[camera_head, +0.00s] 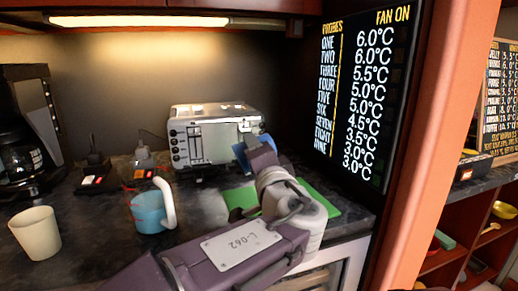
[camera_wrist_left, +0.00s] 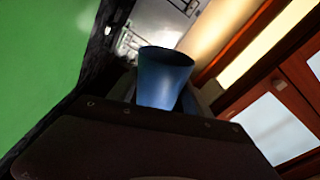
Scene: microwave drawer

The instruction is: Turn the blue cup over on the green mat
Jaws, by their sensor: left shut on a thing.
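My right gripper is not in view.
A light-blue vessel (camera_head: 149,212) with a white curved piece and a cream cup (camera_head: 36,235) stand on the left counter, near a black coffee maker (camera_head: 28,135). A dark temperature board (camera_head: 362,95) rises at right.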

